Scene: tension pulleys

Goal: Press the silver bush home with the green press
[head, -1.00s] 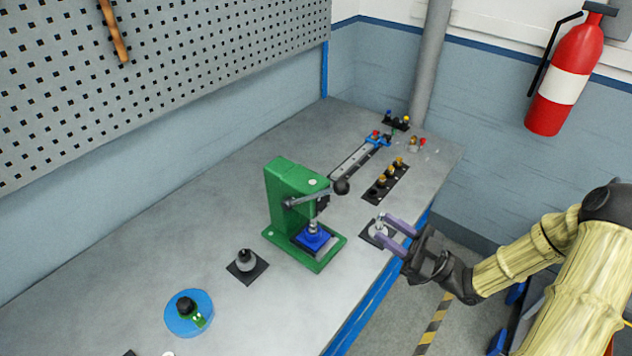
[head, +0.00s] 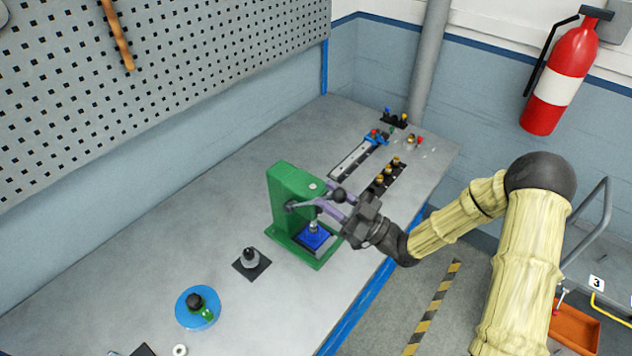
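The green press (head: 284,200) stands upright on the bench. Its lever ends in a black ball knob (head: 338,195). A blue block (head: 313,240) sits on the press base, with a silver part (head: 314,225) just above it under the ram. I cannot tell whether this part is the silver bush or the ram's end. My gripper (head: 324,198) is at the front of the press, its purple fingers apart, one on each side of the knob in the picture. Whether they touch the knob is too small to tell. My gripper and wrist cover the bench right of the press.
A black pad with a grey-and-black piece (head: 250,258) and a blue round stand (head: 190,318) lie left of the press. A black rack with brass pieces (head: 384,178) and a grey rail (head: 352,163) are behind it. The bench between the press and pegboard is clear.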

